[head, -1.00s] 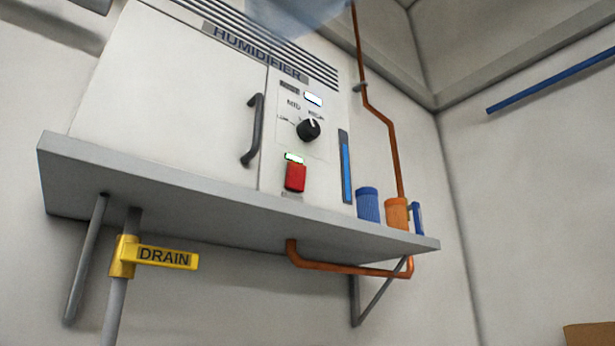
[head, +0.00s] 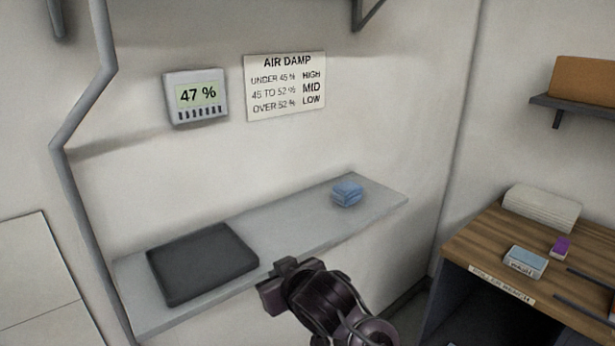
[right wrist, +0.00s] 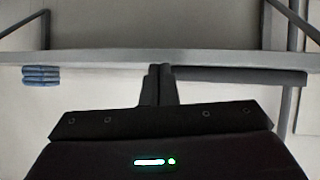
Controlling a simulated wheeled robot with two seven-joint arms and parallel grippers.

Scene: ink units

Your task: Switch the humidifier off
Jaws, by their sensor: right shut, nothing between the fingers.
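The humidifier and its red switch are out of view in the head view now. A humidity meter (head: 196,97) on the wall reads 47 %. Beside it hangs an AIR DAMP sign (head: 286,86) that gives HIGH under 45 %, MID for the middle range and LOW above it. My right gripper (head: 277,280) is at the front edge of the lower shelf, shut and empty. Its closed fingers also show in the right wrist view (right wrist: 158,84). My left gripper is not in view.
The grey lower shelf (head: 295,231) bears a dark flat pad (head: 203,263) and a folded blue cloth (head: 347,193). A wooden workbench (head: 480,250) with small items stands at right. A grey pipe (head: 84,225) runs down the left wall.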

